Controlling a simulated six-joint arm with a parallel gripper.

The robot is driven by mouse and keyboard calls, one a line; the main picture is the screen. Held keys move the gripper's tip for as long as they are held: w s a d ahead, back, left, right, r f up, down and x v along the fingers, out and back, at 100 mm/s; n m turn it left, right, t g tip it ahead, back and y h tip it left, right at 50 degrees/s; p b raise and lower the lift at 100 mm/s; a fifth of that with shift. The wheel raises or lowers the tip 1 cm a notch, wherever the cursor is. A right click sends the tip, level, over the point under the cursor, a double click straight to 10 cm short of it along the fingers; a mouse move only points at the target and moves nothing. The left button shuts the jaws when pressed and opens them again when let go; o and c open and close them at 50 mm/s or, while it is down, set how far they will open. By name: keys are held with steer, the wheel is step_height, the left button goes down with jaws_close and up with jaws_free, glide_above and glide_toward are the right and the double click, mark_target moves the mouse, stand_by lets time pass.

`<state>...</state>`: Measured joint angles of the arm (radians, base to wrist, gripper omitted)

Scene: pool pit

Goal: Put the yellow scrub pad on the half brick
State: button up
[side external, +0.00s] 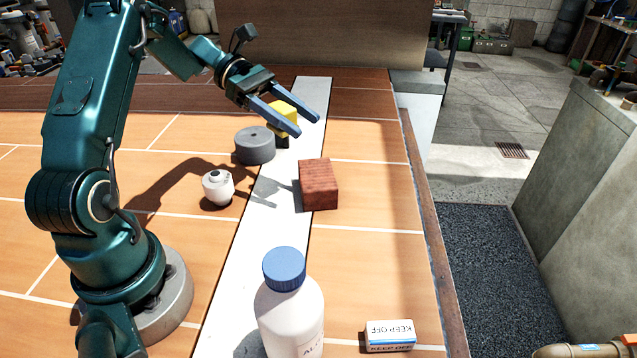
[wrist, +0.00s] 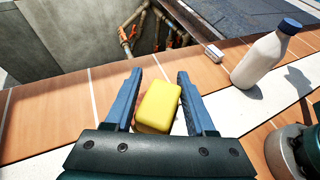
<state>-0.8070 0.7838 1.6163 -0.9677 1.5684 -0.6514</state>
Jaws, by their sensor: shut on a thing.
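The yellow scrub pad (side external: 284,113) is between the two blue fingers of my gripper (side external: 307,127), which is shut on it. In the wrist view the pad (wrist: 158,105) fills much of the gap between the fingers (wrist: 160,72). A dark patch shows just below the pad in the side view; I cannot tell what it belongs to. The red half brick (side external: 318,185) lies on the pale strip's right edge, nearer the side camera than my gripper and apart from it. The pad and fingers hide most of what lies below them in the wrist view.
A grey disc (side external: 255,147) sits left of the pad, with a small white jar (side external: 218,187) nearer. A white bottle with a blue cap (side external: 290,310) stands at the front, and a white block (side external: 390,336) lies right of it. The surface right of the brick is clear.

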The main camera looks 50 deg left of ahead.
mark_target(330, 178)
steer(key=x, duration=0.4)
steer(key=w+f+x, duration=0.1)
steer(key=x, duration=0.2)
steer(key=shift+a, duration=0.3)
steer(key=shift+f, duration=2.05)
steer(key=o, duration=1.3)
steer(key=shift+f, duration=0.15)
steer(key=shift+o, duration=0.2)
